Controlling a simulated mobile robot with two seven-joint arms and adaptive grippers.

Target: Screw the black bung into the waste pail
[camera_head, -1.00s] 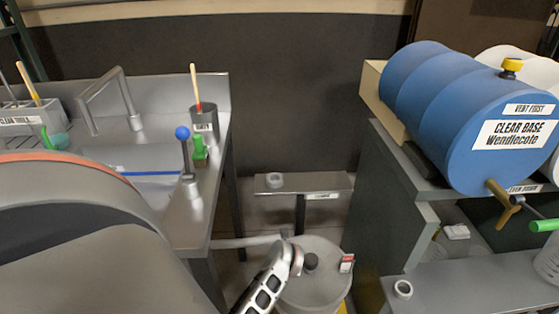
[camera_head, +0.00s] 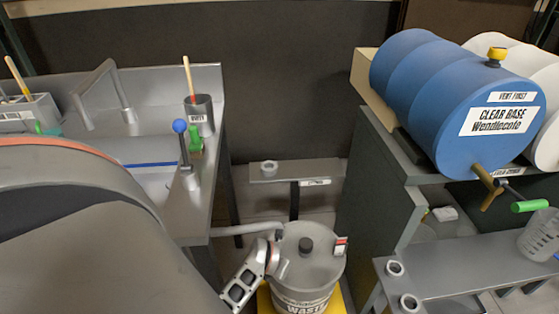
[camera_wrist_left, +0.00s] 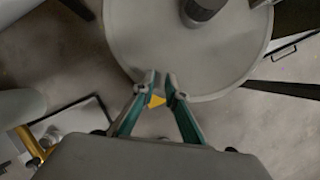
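In the left wrist view the bung (camera_wrist_left: 204,8) is at the top edge, partly cut off, above the pail lid (camera_wrist_left: 150,40). My left gripper (camera_head: 282,268) is beside the pail's left rim, apart from the bung. In the left wrist view its teal fingers (camera_wrist_left: 163,84) are close together with a narrow empty gap. My right gripper is out of view.
A low shelf (camera_head: 320,170) holding a grey ring is behind. The blue drum (camera_head: 440,100) is on the right cabinet.

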